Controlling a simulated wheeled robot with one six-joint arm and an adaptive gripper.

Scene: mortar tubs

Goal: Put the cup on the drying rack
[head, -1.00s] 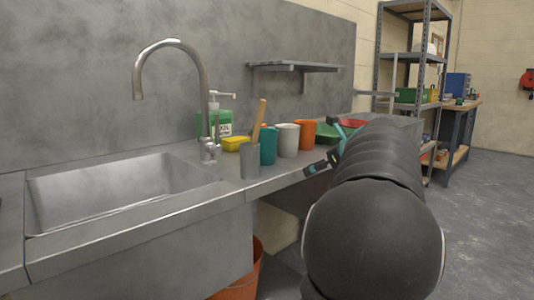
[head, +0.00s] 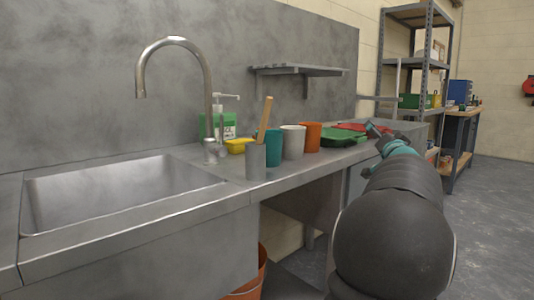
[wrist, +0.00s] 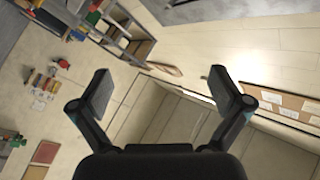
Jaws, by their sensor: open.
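A teal cup (head: 274,147), a white cup (head: 292,142) and an orange cup (head: 311,137) stand upright in a row on the metal counter, right of the sink. Which cup is meant, I cannot tell. A slatted wall shelf (head: 300,70) hangs above them; it may be the drying rack. My gripper (head: 378,132) is to the right of the cups, near the counter's right part. In the wrist view my gripper (wrist: 162,92) is open with nothing between its fingers. No cup shows in that view.
A grey holder (head: 256,162) with a wooden-handled tool stands left of the cups. A yellow sponge-like block (head: 238,146), a soap bottle (head: 228,124) and the tap (head: 207,90) are further left. Green (head: 345,137) and red items lie right of the cups. An orange bucket (head: 250,280) is below.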

